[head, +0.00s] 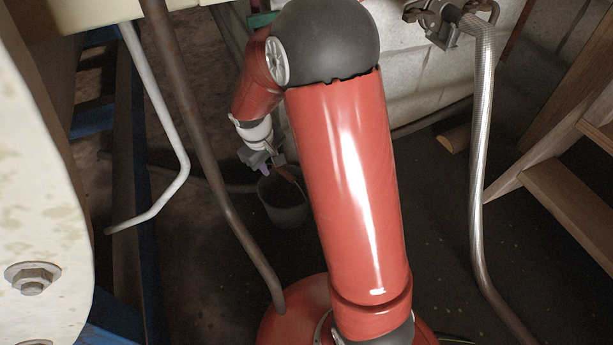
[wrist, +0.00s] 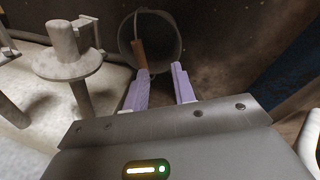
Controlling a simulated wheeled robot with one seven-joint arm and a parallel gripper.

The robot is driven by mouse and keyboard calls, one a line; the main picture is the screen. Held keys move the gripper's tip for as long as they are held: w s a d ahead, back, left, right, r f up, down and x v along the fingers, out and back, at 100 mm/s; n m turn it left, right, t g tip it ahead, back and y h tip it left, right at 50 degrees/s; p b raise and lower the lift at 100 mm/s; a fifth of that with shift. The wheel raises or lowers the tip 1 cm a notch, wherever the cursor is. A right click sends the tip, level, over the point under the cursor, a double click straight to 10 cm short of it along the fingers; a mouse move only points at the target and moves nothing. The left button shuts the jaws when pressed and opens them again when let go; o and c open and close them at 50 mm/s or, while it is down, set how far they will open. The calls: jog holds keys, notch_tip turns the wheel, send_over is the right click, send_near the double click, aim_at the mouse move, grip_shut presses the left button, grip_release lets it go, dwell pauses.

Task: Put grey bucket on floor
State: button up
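The grey bucket (head: 284,212) is low down over the dark floor (head: 240,270), just below and right of my gripper (head: 264,166) in the head view. It appears upright, and my arm covers part of its right side. In the wrist view the bucket (wrist: 166,42) is beyond my fingertips, with its brown handle grip (wrist: 139,52) across its left side. My gripper (wrist: 160,70) has its two lilac fingers apart, with nothing visible between them. The left fingertip overlaps the lower end of the handle grip; I cannot tell whether they touch.
A braided metal hose (head: 481,150) hangs at the right, beside wooden steps (head: 570,205). A brown pipe (head: 205,150) and a bent white rod (head: 180,140) stand at the left. A pale flanged post (wrist: 68,62) is left of my gripper. Dark floor beyond the bucket looks clear.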

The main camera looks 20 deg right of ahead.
jog(key=s+d+r+m+t, duration=0.25)
jog(key=s+r, duration=0.75)
jog(key=r, duration=0.5)
jog(key=s+r+m+t+y, duration=0.1)
jog(key=s+r, duration=0.1)
jog(key=s, duration=0.4)
jog(key=s+r+m, duration=0.2)
jog(key=s+r, duration=0.1)
jog(key=s, duration=0.4)
jog(key=shift+s+a+r+t+y, duration=0.25)
jog(key=shift+s+r+t+y, duration=0.05)
jog(key=shift+r+t+y, duration=0.1)
